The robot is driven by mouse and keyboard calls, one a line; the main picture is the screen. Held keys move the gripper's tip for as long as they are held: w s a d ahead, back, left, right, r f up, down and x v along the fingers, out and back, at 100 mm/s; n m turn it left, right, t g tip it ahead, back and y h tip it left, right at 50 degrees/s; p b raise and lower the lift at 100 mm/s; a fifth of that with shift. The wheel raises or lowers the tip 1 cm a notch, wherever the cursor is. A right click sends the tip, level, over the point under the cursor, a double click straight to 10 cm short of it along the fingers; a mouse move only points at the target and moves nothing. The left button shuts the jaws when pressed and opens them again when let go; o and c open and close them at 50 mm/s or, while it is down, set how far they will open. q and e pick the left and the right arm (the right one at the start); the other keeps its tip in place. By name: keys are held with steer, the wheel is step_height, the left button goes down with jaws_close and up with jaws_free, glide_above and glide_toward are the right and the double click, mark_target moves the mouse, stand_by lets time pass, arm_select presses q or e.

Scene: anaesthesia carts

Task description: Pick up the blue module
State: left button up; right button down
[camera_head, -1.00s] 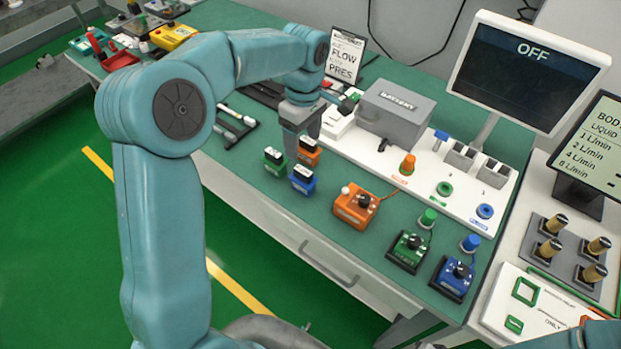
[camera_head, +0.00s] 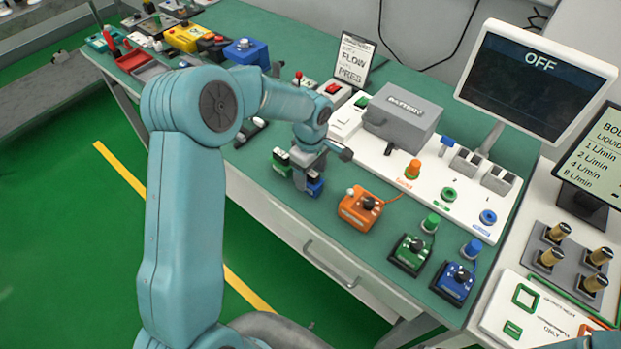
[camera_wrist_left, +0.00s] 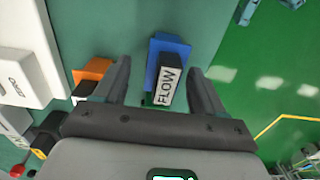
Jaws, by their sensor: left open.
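The blue module (camera_head: 316,187) stands on the green table top, partly hidden behind my left gripper (camera_head: 305,180) in the head view. In the left wrist view the blue module (camera_wrist_left: 160,46) shows between my open left fingers (camera_wrist_left: 159,72), with a dark top part bearing a white FLOW label (camera_wrist_left: 167,86). The fingers are on either side of it, and I cannot tell whether they touch it. A green module (camera_head: 281,160) stands just left of the gripper. An orange module (camera_wrist_left: 97,68) shows beside the left finger in the wrist view. My right gripper is not in view.
An orange knob box (camera_head: 360,207), a green one (camera_head: 410,254) and a blue one (camera_head: 453,281) stand to the right along the table's front. A white panel with a grey box (camera_head: 402,118) lies behind. A monitor (camera_head: 535,78) stands at the back right.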

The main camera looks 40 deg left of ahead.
arm_select(q)
steer(key=shift+s+d+f, duration=0.1)
steer(key=shift+d+f, duration=0.05)
steer(key=shift+f, duration=0.45)
steer(key=shift+s+f, duration=0.15)
steer(key=shift+f, duration=0.35)
steer(key=shift+w+f, duration=0.2)
steer(key=c, duration=0.4)
steer(key=shift+s+r, duration=0.1)
steer(key=shift+r, duration=0.05)
steer(key=c, duration=0.5)
steer(key=shift+r, duration=0.3)
step_height(320, 180, up, 19)
steer(key=b, duration=0.1)
steer(key=shift+r, duration=0.2)
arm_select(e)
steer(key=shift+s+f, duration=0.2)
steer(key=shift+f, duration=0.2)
